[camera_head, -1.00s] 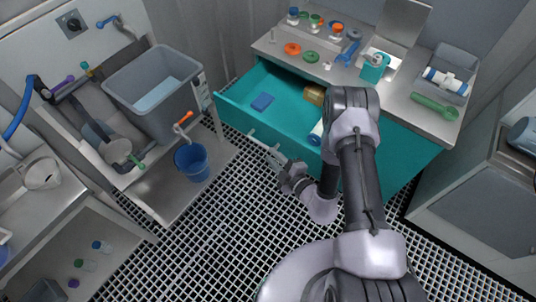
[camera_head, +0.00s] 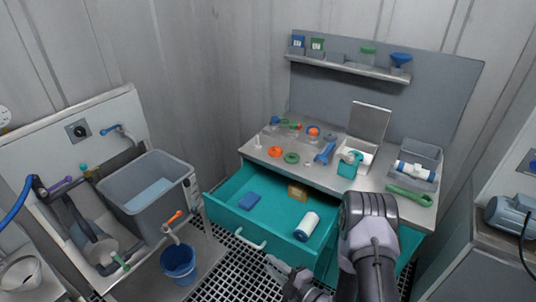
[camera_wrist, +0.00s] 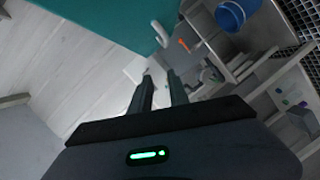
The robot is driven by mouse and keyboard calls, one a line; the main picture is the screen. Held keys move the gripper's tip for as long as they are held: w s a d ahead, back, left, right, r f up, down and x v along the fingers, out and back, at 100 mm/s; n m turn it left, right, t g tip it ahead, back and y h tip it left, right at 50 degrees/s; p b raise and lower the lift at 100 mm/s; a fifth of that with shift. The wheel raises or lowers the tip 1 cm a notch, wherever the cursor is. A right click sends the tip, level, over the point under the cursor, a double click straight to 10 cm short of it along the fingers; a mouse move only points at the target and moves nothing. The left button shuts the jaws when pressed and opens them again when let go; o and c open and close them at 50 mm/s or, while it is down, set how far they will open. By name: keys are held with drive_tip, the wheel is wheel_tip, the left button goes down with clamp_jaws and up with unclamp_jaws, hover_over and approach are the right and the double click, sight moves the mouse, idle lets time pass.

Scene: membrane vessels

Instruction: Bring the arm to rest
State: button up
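My arm (camera_head: 372,245) is folded in front of the bench at the lower right of the head view. My gripper (camera_head: 274,266) is low, just in front of the open teal drawer (camera_head: 222,212) and near its handle. In the wrist view my gripper (camera_wrist: 160,76) has its two fingers apart with nothing between them. The drawer's teal front (camera_wrist: 115,18) and pale handle fill the top of that view, beyond the fingertips. From these views I cannot tell whether a finger touches the drawer.
The drawer holds a blue block (camera_head: 249,201), a tan box (camera_head: 297,191) and a white-and-blue cartridge (camera_head: 307,226). The steel bench top (camera_head: 262,158) carries rings, a wrench and a teal container. Grating floor is free between.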

drive_tip(key=s+a+r+n+g+y, duration=0.1)
drive_tip(key=a+r+n+g+y, duration=0.2)
drive_tip(key=r+n, duration=0.4)
drive_tip(key=a+r+n+g+y, duration=0.2)
drive_tip(key=a+r+n, duration=0.25)
drive_tip(key=r, duration=0.35)
drive_tip(key=s+a+r+n+g+h, duration=0.1)
drive_tip(key=s+a+r+n+g, duration=0.1)
drive_tip(key=s+r+n+g, duration=0.8)
drive_tip(key=s+d+r+n+t+h, duration=0.1)
drive_tip(key=s+d+r+n+h, duration=0.2)
drive_tip(key=n, duration=0.4)
drive_tip(key=s+d+r+n+t+h, duration=0.1)
drive_tip(key=s+d+n+h, duration=0.15)
drive_tip(key=s+n, duration=0.4)
drive_tip(key=d+r+n+t+h, duration=0.5)
drive_tip(key=d+n, duration=0.5)
drive_tip(key=n, duration=0.2)
drive_tip(key=shift+s+d+r+t+h, duration=0.35)
drive_tip(key=shift+d+t+h, duration=0.05)
drive_tip(key=shift+t+h, duration=0.45)
